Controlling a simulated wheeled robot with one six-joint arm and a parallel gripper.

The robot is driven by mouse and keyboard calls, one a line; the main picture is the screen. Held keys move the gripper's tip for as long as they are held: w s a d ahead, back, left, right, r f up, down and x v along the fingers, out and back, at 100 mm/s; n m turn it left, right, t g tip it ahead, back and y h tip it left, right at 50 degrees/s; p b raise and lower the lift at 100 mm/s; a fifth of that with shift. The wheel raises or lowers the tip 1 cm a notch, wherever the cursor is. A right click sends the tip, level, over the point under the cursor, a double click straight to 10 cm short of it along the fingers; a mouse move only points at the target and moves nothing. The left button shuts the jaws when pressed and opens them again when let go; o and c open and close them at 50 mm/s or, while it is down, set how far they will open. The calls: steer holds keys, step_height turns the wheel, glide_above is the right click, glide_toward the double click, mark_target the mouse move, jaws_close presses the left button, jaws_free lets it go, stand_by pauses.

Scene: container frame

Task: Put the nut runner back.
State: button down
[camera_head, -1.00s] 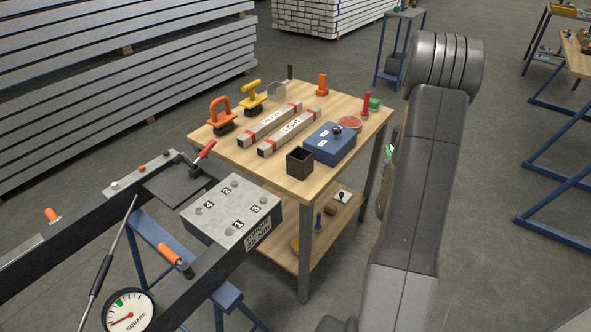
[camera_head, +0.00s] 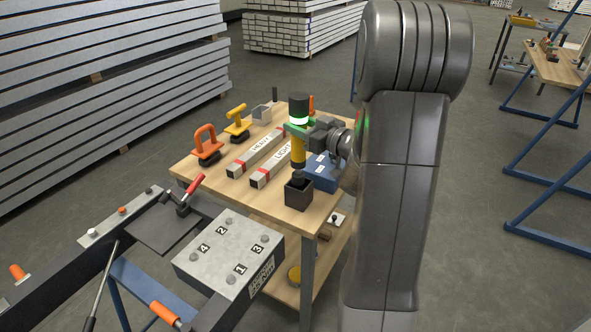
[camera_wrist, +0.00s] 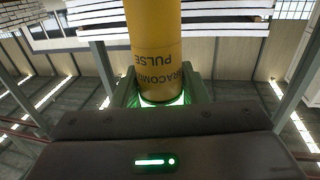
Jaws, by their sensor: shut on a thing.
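The nut runner (camera_head: 298,153) is a yellow cylinder with a black top and a dark lower end. It stands about upright above the black square holder (camera_head: 299,196) at the front of the wooden table. Its lower end is at the holder's open top; I cannot tell whether it is inside or just above. My gripper (camera_head: 298,130) is shut around the upper part of the nut runner, coming from the right. In the wrist view the yellow body (camera_wrist: 155,45), with printed lettering, sits between my two fingers. Its lower end is not visible there.
A blue box (camera_head: 322,174) stands right behind the holder, close to my wrist. Two labelled bars (camera_head: 270,163) lie to the left. Orange (camera_head: 207,145) and yellow (camera_head: 237,124) handled tools stand at the table's left. A steel block with numbered bolts (camera_head: 229,252) is in front.

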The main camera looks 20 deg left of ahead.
mark_target(302, 160)
steer(key=shift+f, duration=3.65)
steer(key=shift+f+b, duration=0.2)
steer(key=shift+b, duration=0.15)
steer(key=c, duration=0.8)
jaws_free()
steer(key=shift+c, duration=0.2)
steer(key=shift+r+p, duration=0.2)
steer(key=shift+p, duration=0.1)
steer(key=shift+d+f, duration=0.1)
steer(key=shift+d, duration=0.3)
steer(key=b+v, duration=0.1)
steer(key=v, duration=1)
